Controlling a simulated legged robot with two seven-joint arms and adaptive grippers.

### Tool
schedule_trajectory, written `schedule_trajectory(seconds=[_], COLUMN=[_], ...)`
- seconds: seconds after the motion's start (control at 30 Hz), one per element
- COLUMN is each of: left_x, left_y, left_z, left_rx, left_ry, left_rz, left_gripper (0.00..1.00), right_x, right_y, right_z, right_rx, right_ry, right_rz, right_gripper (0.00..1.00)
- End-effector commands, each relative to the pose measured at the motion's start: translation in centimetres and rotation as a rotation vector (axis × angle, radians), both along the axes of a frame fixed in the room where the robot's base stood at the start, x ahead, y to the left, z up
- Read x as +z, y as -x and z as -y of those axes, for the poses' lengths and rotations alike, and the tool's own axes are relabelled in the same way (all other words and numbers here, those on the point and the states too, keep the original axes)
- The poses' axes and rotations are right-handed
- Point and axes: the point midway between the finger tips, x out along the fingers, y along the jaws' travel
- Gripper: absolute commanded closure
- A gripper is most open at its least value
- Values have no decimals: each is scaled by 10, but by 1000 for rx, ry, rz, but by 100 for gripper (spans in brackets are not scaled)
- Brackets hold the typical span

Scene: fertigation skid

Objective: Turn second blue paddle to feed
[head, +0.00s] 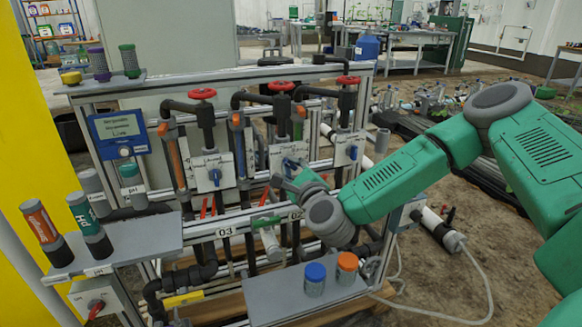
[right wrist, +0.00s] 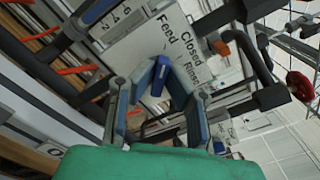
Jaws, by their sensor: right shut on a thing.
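The second blue paddle (head: 291,162) is on the middle white valve plate (head: 277,152) of the skid. My right gripper (head: 284,178) reaches it from the front right and partly hides it. In the right wrist view, the gripper's fingers (right wrist: 164,82) are shut on the blue paddle (right wrist: 160,76). The plate there (right wrist: 150,48) reads Feed, Closed and Rinse, with Feed close to the paddle. The paddle's exact angle against these marks is hard to tell. My left gripper is not in view.
Other blue paddles stand to the left (head: 214,175) and right (head: 352,151). Red handwheels (head: 202,93) sit above on dark pipes. A grey shelf (head: 265,300) with blue-capped (head: 315,280) and orange-capped (head: 346,270) jars is below my gripper.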

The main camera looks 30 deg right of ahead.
Motion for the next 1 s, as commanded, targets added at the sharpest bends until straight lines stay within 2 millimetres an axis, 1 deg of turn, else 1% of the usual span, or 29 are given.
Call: schedule_trajectory(seconds=[0.03, 0.1, 0.13, 0.17, 0.2, 0.5, 0.63, 0.77, 1.0], left_x=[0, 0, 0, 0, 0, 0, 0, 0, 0], left_y=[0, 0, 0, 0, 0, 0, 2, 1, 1], left_z=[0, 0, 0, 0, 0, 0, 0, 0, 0], left_rx=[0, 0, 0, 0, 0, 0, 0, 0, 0], left_ry=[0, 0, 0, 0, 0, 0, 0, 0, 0], left_rz=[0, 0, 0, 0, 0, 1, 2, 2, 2], left_gripper=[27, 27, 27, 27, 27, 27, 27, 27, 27], right_x=[-5, -5, -5, -5, -5, -1, -2, -2, -4], right_y=[1, 1, 1, 1, 1, 2, 11, 33, 83], right_z=[0, 0, 0, 0, 0, -1, -3, -8, -20], right_rx=[1, 1, 1, 1, 1, 1, 3, 3, 4], right_ry=[1, 1, 1, 1, 2, 1, 1, 0, -1], right_rz=[-11, -11, -12, -12, -11, -5, -6, -6, -9], right_gripper=[100, 100, 86, 75, 70, 70, 70, 70, 70])
